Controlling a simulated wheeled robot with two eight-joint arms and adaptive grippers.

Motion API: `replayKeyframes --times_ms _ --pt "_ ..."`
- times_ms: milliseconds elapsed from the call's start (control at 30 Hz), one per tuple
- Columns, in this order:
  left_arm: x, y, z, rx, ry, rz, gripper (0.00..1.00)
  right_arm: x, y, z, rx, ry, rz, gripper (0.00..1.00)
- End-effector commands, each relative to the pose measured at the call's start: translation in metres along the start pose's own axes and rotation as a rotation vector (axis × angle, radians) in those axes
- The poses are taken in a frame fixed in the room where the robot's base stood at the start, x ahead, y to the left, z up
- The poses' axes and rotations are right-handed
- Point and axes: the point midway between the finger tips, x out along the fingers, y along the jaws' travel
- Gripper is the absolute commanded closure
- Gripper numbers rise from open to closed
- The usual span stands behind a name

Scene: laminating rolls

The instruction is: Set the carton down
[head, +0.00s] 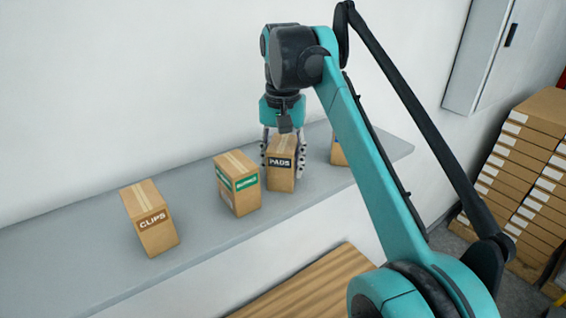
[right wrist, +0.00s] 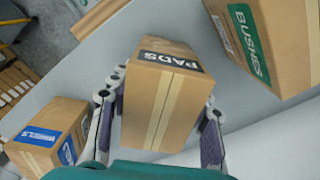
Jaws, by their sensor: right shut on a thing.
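The carton labelled PADS (head: 281,172) is on or just above the grey shelf (head: 80,262) in the head view; I cannot tell if its base touches. My right gripper (head: 283,165) comes down from above and is shut on it, one finger on each side. In the right wrist view the PADS carton (right wrist: 165,95) sits between the two fingers (right wrist: 160,122), with its taped top facing the camera. My left gripper is in neither view.
A carton with a green label (head: 237,185), BUSHES (right wrist: 248,45) in the wrist view, stands close left of PADS. A CLIPS carton (head: 150,220) stands farther left. A blue-labelled carton (head: 338,153) is to the right, partly behind my arm. Stacked cartons (head: 520,180) stand beyond the shelf.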

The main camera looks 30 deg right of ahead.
Motion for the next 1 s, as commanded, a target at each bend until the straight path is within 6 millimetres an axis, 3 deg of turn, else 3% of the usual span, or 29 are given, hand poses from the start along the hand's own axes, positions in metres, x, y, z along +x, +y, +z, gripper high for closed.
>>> replayKeyframes --times_ms 133,167,233,667,1000 --pt "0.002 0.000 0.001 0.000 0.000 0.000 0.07 0.003 0.000 0.000 0.000 0.000 0.000 0.94" --pt "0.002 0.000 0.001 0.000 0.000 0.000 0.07 0.003 0.000 0.000 0.000 0.000 0.000 0.47" --pt "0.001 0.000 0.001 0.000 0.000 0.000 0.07 0.003 0.000 0.000 0.000 0.000 0.000 0.32" --pt "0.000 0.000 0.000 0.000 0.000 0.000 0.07 -0.007 0.000 0.000 0.000 0.000 0.000 0.32" --pt "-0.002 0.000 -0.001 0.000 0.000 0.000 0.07 -0.069 0.000 -0.001 0.000 0.000 0.000 0.32"
